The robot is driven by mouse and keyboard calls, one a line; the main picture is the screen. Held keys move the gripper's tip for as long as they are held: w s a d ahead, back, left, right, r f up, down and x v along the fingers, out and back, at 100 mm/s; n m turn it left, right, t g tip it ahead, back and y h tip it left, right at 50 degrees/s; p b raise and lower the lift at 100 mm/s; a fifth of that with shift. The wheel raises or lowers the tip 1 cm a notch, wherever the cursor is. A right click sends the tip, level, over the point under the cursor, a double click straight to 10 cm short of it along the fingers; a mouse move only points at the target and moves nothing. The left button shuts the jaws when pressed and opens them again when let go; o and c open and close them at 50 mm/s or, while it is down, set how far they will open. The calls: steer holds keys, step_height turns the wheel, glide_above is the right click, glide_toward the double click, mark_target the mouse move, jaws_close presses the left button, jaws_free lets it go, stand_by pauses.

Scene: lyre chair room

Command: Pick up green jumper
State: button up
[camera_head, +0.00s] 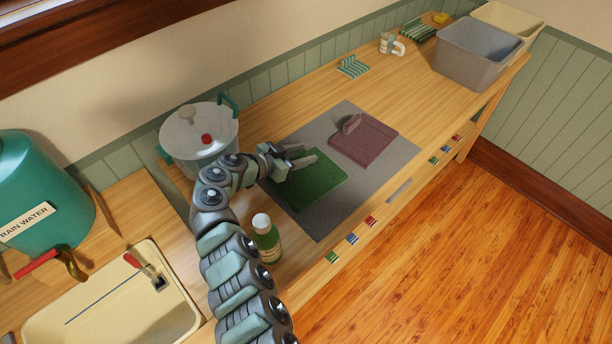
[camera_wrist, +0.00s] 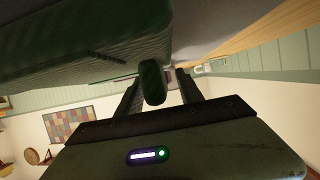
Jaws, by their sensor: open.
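The green jumper (camera_head: 318,184) lies folded flat on a grey mat (camera_head: 385,180) on the wooden bench. My gripper (camera_head: 308,154) is at the jumper's far left edge, with its two fingers apart. In the wrist view, the jumper (camera_wrist: 70,50) fills the upper left. A rounded green piece, seemingly a raised part of the jumper, stands between the two open fingers (camera_wrist: 158,90). I cannot tell whether either finger touches it. My gripper hides part of the jumper in the head view.
A folded maroon garment (camera_head: 365,143) with a raised lump lies beside the jumper on the mat. A clear-lidded pot (camera_head: 195,140) stands behind my arm. A green bottle (camera_head: 266,242) stands close to my arm. A grey bin (camera_head: 474,58) is at the far right.

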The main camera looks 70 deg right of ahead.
steer(key=shift+s+d+f, duration=0.1)
steer(key=shift+d, duration=0.05)
jaws_close()
stand_by(0.4)
